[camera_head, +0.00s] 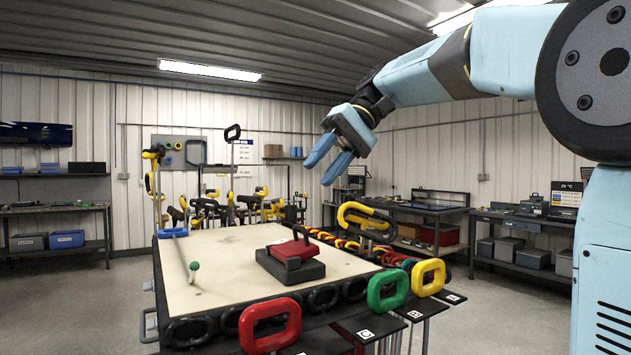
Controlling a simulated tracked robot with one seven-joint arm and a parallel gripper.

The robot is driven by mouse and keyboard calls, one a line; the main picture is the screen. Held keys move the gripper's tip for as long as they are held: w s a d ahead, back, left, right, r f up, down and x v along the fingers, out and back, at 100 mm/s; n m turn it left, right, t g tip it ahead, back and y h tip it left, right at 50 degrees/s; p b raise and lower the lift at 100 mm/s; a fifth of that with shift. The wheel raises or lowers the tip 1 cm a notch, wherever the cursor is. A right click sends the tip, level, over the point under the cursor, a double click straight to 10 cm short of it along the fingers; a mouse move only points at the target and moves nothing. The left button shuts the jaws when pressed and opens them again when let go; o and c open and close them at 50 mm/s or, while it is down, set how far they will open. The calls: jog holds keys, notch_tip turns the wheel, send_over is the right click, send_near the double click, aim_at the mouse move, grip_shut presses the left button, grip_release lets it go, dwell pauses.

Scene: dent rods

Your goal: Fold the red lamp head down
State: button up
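A red blocky part (293,251), which looks like the lamp head, sits on a flat dark base (291,267) in the middle of the pale table top. A dark handle or loop stands up at its right end. Its hinge is too small to make out, and it looks slightly tilted. My gripper (320,174) is above and to the right of it, well clear. Its two blue fingers point down and left, apart, with nothing between them.
The table (215,253) has free room around the base. Red (270,324), green (388,290) and yellow (430,277) loop handles stand along the front and right edges. Tall handled tools (154,187) stand behind.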

jog(key=s, duration=0.1)
jog(key=s+d+r, duration=0.1)
jog(key=s+r, duration=0.1)
jog(key=s, duration=0.1)
jog(key=shift+s+d, duration=0.1)
jog(key=shift+d, duration=0.1)
jog(key=shift+c, duration=0.5)
